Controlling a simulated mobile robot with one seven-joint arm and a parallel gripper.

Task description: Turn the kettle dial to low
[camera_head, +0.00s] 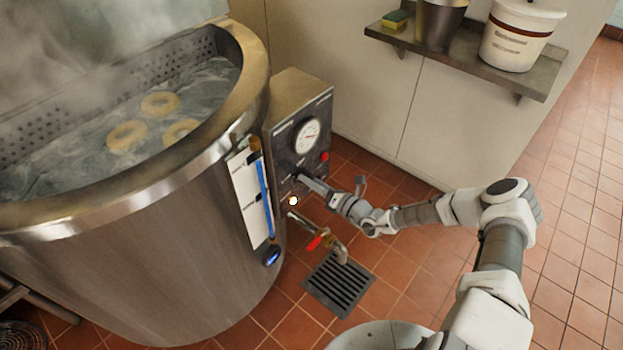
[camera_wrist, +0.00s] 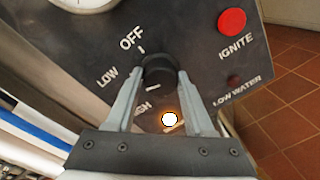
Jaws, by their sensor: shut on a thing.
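The kettle (camera_head: 150,255) is a large steel vat with a dark control panel (camera_head: 285,150) on its right side. In the wrist view the black dial (camera_wrist: 159,70) sits between my two fingers, which are shut on its sides. OFF (camera_wrist: 132,38) is printed above it and LOW (camera_wrist: 107,77) to its left. HIGH shows partly at the lower left, its first letter hidden by a finger. A short white mark shows at the dial's lower edge; I cannot tell whether it is the pointer. In the head view my gripper (camera_head: 304,180) reaches the panel and hides the dial.
A red IGNITE button (camera_wrist: 232,21) and a darker low-water light (camera_wrist: 234,80) are right of the dial. A small lamp (camera_wrist: 170,119) glows below it. A red-handled drain valve (camera_head: 318,241) is under my gripper. Bagels (camera_head: 127,136) float in the kettle. A shelf (camera_head: 465,55) hangs behind.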

